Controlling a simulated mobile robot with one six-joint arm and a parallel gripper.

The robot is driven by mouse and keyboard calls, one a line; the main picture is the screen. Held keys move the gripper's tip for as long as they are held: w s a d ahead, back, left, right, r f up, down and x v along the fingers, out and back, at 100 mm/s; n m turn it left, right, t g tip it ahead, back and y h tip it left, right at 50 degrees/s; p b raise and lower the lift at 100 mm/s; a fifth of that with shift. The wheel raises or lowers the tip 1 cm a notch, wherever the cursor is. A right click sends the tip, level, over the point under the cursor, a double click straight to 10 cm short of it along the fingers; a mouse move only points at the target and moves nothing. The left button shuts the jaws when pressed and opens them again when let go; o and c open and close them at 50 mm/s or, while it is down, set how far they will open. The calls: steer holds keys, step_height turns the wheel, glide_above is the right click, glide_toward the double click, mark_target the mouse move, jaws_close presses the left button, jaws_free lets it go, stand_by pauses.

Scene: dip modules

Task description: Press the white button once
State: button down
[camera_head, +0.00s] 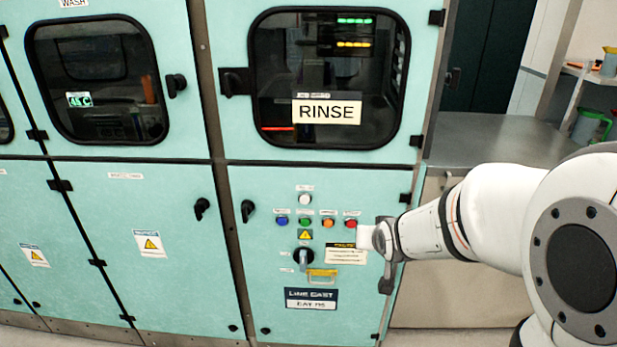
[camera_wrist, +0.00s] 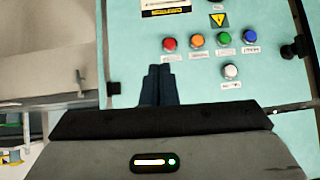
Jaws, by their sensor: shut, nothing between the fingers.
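The white button (camera_head: 305,199) sits on the teal panel (camera_head: 265,270) under the RINSE window, above a row of coloured buttons. In the wrist view the picture is upside down, and the white button (camera_wrist: 231,71) shows below the row, to the right of my fingers. My gripper (camera_head: 376,240) is at the panel's right side in the head view, right of and lower than the white button. In the wrist view my gripper (camera_wrist: 158,72) has its dark fingers together with nothing between them. It appears apart from the white button; its distance from the panel is hard to tell.
Blue (camera_head: 282,221), green (camera_head: 305,222), orange (camera_head: 327,223) and red (camera_head: 350,224) buttons lie in a row just below the white one. A rotary switch (camera_head: 303,257) and a yellow handle (camera_head: 322,273) are lower. A black door latch (camera_head: 247,210) is at left. A grey counter (camera_head: 480,140) stands right.

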mark_target(305, 199)
steer(key=w+a+f+t+y, duration=0.1)
steer(key=w+a+f+y, duration=0.1)
steer(key=a+y, duration=0.3)
steer(key=w+a+f+n+t+y, duration=0.1)
steer(key=w+a+y, duration=0.4)
steer(key=a, duration=0.6)
steer(key=shift+f+n+y+p, duration=0.3)
steer(key=shift+f+y+p, duration=0.1)
steer(key=shift+f, duration=0.1)
steer(key=shift+w, duration=0.2)
steer(key=shift+w+d+p, duration=0.2)
steer(key=shift+w+p, duration=0.5)
steer(key=shift+w, duration=3.55)
steer(key=shift+w, duration=0.1)
steer(key=shift+w, duration=0.3)
